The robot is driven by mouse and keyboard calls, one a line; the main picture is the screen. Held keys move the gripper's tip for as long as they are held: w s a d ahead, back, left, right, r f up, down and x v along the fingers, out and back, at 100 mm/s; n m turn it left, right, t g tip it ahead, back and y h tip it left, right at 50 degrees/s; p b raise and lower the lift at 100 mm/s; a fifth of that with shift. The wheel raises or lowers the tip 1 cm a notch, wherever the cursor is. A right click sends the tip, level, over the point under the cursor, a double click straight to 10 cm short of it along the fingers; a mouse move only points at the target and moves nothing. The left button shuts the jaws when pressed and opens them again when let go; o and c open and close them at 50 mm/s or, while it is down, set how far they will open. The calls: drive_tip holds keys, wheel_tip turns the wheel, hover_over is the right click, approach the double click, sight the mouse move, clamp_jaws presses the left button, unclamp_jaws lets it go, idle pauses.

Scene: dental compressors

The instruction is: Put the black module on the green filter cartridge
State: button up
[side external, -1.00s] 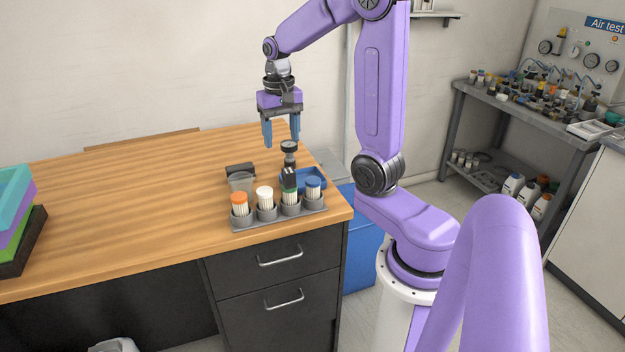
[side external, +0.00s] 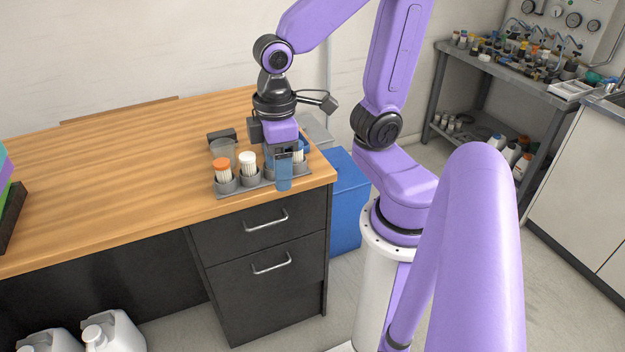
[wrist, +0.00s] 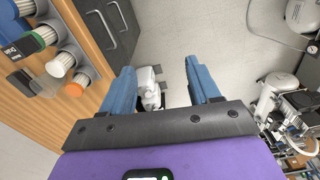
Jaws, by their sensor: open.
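The green filter cartridge (wrist: 28,44) stands in a grey holder, seen at the upper left of the wrist view. A black module (wrist: 10,49) with white lettering sits at its top end; whether it is fully seated I cannot tell. In the side view my gripper (side external: 284,178) hides both. My gripper's blue fingers (wrist: 162,72) are apart in the wrist view, with nothing between them but floor and white jugs far below. The fingers point down at the front of the cartridge row and are clear of the module.
The grey holder (side external: 226,189) also carries an orange-capped cartridge (side external: 222,164), a white-capped one (side external: 248,158) and a blue-capped one (wrist: 27,7). A clear cup (side external: 223,150) and a black block (side external: 221,136) stand behind.

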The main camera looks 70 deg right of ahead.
drive_tip(key=s+a+n, duration=0.1)
drive_tip(key=s+n, duration=0.3)
drive_tip(key=s, duration=0.3)
drive_tip(key=shift+f+n, duration=0.3)
drive_tip(key=shift+f, duration=0.15)
drive_tip(key=shift+a, duration=0.1)
idle(0.7)
